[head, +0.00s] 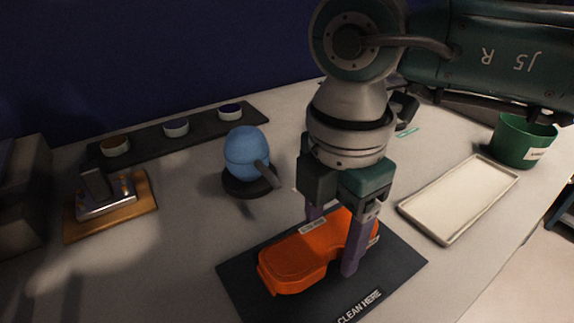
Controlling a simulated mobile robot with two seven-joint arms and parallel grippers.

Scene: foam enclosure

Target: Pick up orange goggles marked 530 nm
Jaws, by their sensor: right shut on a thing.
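Orange goggles (300,257) lie over a dark mat (395,268) printed "CLEAN HERE". Small pale labels show on the goggles, but their print is too small to read. My right gripper (333,240) points down with its purple fingers around the right part of the goggles, shut on them. Whether the goggles touch the mat or are slightly raised, I cannot tell. My left gripper does not show.
A blue rounded object (246,152) on a dark base stands behind the mat. A dark strip with several round pots (176,127) lies at the back. A metal device on a wooden board (105,205) is at left. A white tray (462,200) and green pot (522,142) are at right.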

